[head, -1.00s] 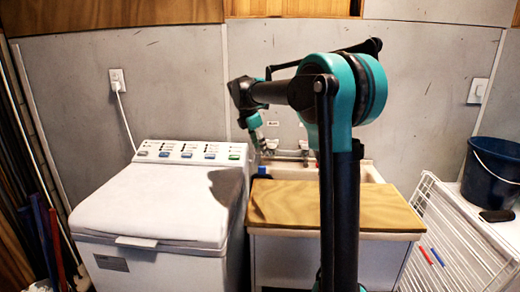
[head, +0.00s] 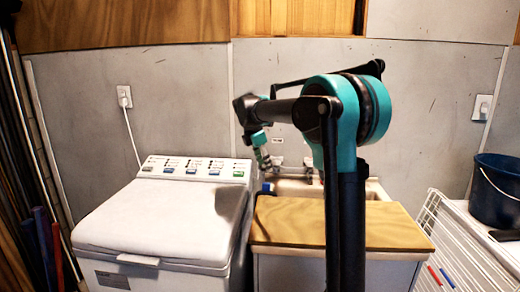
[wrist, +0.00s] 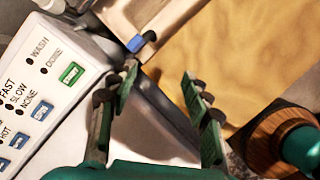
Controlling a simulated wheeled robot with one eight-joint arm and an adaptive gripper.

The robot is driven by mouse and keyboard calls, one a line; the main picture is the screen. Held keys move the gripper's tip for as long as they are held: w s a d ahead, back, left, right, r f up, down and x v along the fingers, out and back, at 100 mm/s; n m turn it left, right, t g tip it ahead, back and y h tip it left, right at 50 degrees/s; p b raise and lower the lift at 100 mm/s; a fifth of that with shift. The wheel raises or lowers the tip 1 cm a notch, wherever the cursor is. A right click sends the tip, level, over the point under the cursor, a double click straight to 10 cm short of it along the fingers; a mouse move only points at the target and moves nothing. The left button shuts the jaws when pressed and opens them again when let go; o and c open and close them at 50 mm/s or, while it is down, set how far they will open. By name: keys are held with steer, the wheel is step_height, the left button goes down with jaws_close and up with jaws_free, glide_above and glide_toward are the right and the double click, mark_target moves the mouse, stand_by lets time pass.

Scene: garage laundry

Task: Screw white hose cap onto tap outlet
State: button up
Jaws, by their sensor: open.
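My gripper (head: 264,163) is open near the left end of the tap (head: 280,160) at the back of the sink. In the wrist view the two fingers of my gripper (wrist: 160,88) are spread, with nothing between them but the gap between washing machine and sink cabinet behind. A small blue piece (head: 266,187) is at the left edge of the sink; it also shows in the wrist view (wrist: 135,43), beyond the fingertips. I cannot make out a white hose cap, and the tap outlet is too small to tell.
The washing machine (head: 165,222) stands left of the sink (head: 297,187). A wooden board (head: 290,222) covers the front of the sink cabinet. A dark bucket (head: 497,192) and a white wire rack (head: 446,262) are at the right. The grey wall (head: 180,100) closes the back.

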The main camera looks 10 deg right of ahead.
steer(key=shift+w+r, duration=0.2)
steer(key=shift+w, duration=3.05)
steer(key=shift+w+r, duration=0.2)
steer(key=shift+w, duration=3.05)
steer(key=shift+w+r, duration=0.2)
steer(key=shift+w, duration=3.05)
steer(key=o, duration=0.3)
steer(key=n, duration=0.2)
steer(key=n+t+y, duration=0.1)
steer(key=n, duration=0.2)
steer(key=shift+y, duration=0.3)
steer(key=n+y, duration=0.1)
steer(key=n, duration=0.2)
steer(key=n+y, duration=0.1)
steer(key=n, duration=0.2)
steer(key=shift+t, duration=0.3)
steer(key=shift+d, duration=0.2)
